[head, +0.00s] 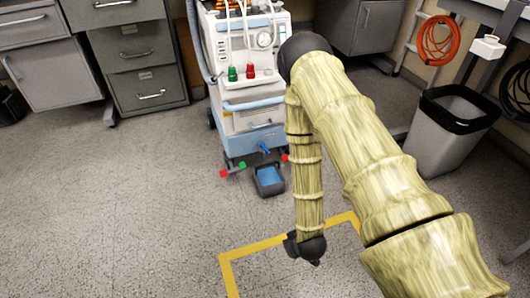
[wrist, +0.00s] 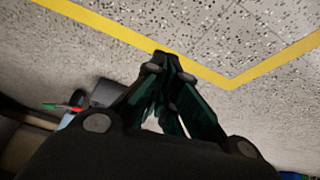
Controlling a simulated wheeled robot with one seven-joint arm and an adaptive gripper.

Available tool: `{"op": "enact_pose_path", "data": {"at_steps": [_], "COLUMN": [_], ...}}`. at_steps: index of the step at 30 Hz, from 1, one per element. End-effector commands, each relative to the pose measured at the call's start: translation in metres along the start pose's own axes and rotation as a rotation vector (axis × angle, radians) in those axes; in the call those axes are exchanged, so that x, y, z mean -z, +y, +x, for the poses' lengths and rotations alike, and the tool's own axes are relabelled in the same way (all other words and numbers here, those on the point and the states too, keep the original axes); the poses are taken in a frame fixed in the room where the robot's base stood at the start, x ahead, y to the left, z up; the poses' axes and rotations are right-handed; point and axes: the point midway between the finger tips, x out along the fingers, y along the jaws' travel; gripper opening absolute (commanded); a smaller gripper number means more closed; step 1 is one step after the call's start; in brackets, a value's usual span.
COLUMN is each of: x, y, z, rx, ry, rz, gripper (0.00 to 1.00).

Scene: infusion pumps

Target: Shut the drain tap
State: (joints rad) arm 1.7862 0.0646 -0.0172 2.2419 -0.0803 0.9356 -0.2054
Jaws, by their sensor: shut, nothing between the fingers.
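The drain tap is probably the small blue lever (head: 264,148) low on the front of a white and blue medical machine (head: 246,65). It sits just above a dark tray (head: 268,189) holding blue liquid on the floor. Whether the tap is open or shut is too small to tell. My gripper (head: 316,262) hangs over the floor, nearer than the tray and to its right, apart from tap and tray. In the wrist view, the dark fingers (wrist: 168,58) meet at their tips with nothing between them.
Red and green pieces (head: 232,169) stick out at the machine's base. A yellow floor line (head: 260,246) runs below my gripper. Grey drawers (head: 138,60) stand left, a grey bin (head: 447,128) right. The floor at left and front is clear.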

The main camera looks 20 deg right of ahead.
Motion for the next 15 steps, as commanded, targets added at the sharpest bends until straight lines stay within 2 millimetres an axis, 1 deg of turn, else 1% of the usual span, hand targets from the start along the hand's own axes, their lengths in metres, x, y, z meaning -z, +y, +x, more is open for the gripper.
{"op": "enact_pose_path", "data": {"at_steps": [1, 2, 3, 5, 6, 8, 9, 12, 15], "x": [0.045, 0.071, 0.105, 0.154, 0.185, 0.226, 0.249, 0.293, 0.319], "y": [0.014, 0.022, 0.032, 0.046, 0.055, 0.067, 0.073, 0.086, 0.094], "z": [0.023, 0.031, 0.04, 0.048, 0.05, 0.05, 0.048, 0.042, 0.035], "rx": [-0.021, -0.035, -0.056, -0.093, -0.119, -0.161, -0.186, -0.241, -0.277], "ry": [0.119, 0.187, 0.276, 0.401, 0.478, 0.582, 0.642, 0.756, 0.823], "rz": [-0.056, -0.093, -0.14, -0.209, -0.252, -0.31, -0.345, -0.41, -0.449], "gripper": [0.0, 0.0, 0.0, 0.0, 0.0, 0.0, 0.0, 0.0, 0.0]}}
